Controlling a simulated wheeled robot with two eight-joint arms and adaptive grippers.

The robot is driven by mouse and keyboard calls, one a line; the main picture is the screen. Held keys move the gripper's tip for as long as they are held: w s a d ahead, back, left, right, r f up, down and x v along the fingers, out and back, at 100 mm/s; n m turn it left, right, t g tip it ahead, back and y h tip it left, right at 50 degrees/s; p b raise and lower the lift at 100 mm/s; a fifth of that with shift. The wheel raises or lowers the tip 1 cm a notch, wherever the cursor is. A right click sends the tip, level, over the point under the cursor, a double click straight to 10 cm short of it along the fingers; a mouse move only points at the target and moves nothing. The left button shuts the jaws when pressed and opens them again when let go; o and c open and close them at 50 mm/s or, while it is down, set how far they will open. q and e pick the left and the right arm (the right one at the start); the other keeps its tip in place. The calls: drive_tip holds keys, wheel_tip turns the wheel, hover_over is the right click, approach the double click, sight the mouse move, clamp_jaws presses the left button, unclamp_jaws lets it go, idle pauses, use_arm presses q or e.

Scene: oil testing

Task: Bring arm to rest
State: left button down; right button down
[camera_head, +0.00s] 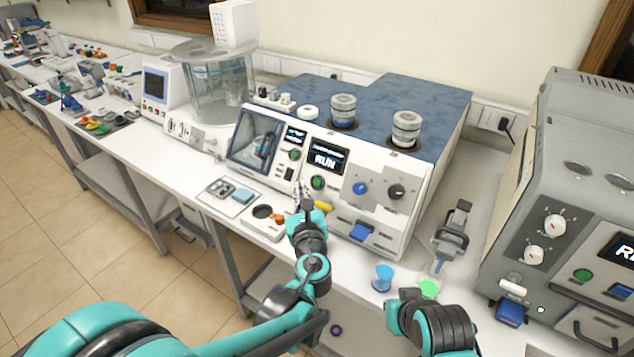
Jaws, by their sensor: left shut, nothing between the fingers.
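My left arm reaches in from the lower left to the front of the white analyser with the blue top (425,215). My left gripper (305,198) is small in view at the machine's front edge, close to a small yellow piece (323,206). Its fingers are shut, and I see nothing held between them. Part of my right arm shows at the bottom right, near the cups, but I cannot make out its fingers.
A blue cup (383,277) and a green cup (429,288) stand on the bench by my right arm. A grey dispenser-like device (452,228) stands behind them. Left of my gripper is a white block with a dark round well (263,212). A grey machine (560,180) fills the right side.

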idle(0.3)
use_arm(q)
drive_tip(key=s+a+f+n+g+y, duration=0.1)
drive_tip(key=s+a+f+n+g, duration=0.15)
drive_tip(key=s+a+n, duration=0.4)
drive_tip(key=s+a+f+n+g+y, duration=0.1)
drive_tip(key=s+a+n+g, duration=0.2)
drive_tip(key=a+n, duration=0.7)
drive_tip(key=s+f+n+g+h, duration=0.1)
drive_tip(key=s+f+n+g, duration=0.1)
drive_tip(key=s+n, duration=0.6)
drive_tip(key=s+f+n+g+h, duration=0.2)
drive_tip(key=s+f+n+g, duration=0.1)
drive_tip(key=s+n, duration=0.5)
drive_tip(key=shift+s+a+f+h, duration=0.3)
drive_tip(key=shift+s+a+f, duration=0.05)
drive_tip(key=shift+f, duration=0.2)
idle(1.9)
